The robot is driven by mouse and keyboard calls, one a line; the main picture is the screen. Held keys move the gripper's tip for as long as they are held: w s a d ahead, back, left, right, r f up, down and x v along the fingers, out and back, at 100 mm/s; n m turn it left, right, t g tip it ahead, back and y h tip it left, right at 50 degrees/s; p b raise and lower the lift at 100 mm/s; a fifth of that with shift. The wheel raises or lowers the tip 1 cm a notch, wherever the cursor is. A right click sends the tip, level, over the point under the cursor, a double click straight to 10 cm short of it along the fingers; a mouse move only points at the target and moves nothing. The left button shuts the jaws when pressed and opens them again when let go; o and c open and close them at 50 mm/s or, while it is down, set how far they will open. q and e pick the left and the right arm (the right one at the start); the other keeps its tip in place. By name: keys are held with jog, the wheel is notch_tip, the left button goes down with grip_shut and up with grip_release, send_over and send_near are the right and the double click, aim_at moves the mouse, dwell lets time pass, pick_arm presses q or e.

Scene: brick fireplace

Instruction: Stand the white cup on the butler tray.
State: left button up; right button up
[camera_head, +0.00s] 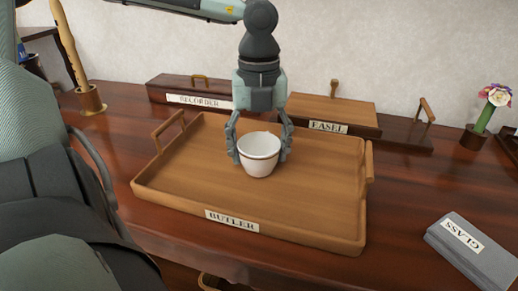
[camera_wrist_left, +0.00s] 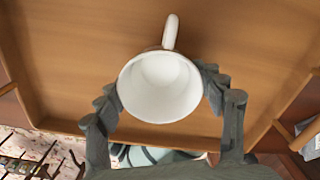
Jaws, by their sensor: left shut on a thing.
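The white cup (camera_head: 258,155) is upright over the middle of the wooden butler tray (camera_head: 190,190), which has a label reading BUTLER on its front wall. My left gripper (camera_head: 259,150) comes down from above with one finger on each side of the cup and is shut on it. The left wrist view shows the cup (camera_wrist_left: 160,88) from above, empty, with its handle pointing up in the picture, between the fingers of the gripper (camera_wrist_left: 160,92). I cannot tell whether the cup's base touches the tray floor. My right gripper is not in view.
Behind the butler tray stand a dark tray labelled RECORDER (camera_head: 185,85) and one labelled EASEL (camera_head: 395,133). A flower in a pot (camera_head: 476,135) stands at the far right. The rest of the butler tray looks clear.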

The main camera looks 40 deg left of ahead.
aim_at(259, 144)
pick_arm(q)
jog(key=shift+f, duration=0.1)
jog(key=o, duration=0.9)
jog(key=shift+c, duration=0.2)
jog(key=o, duration=0.4)
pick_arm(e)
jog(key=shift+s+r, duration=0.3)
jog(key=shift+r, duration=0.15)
pick_arm(q)
jog(key=shift+r, duration=0.3)
notch_tip(259, 144, up, 12)
jog(key=shift+f, duration=0.1)
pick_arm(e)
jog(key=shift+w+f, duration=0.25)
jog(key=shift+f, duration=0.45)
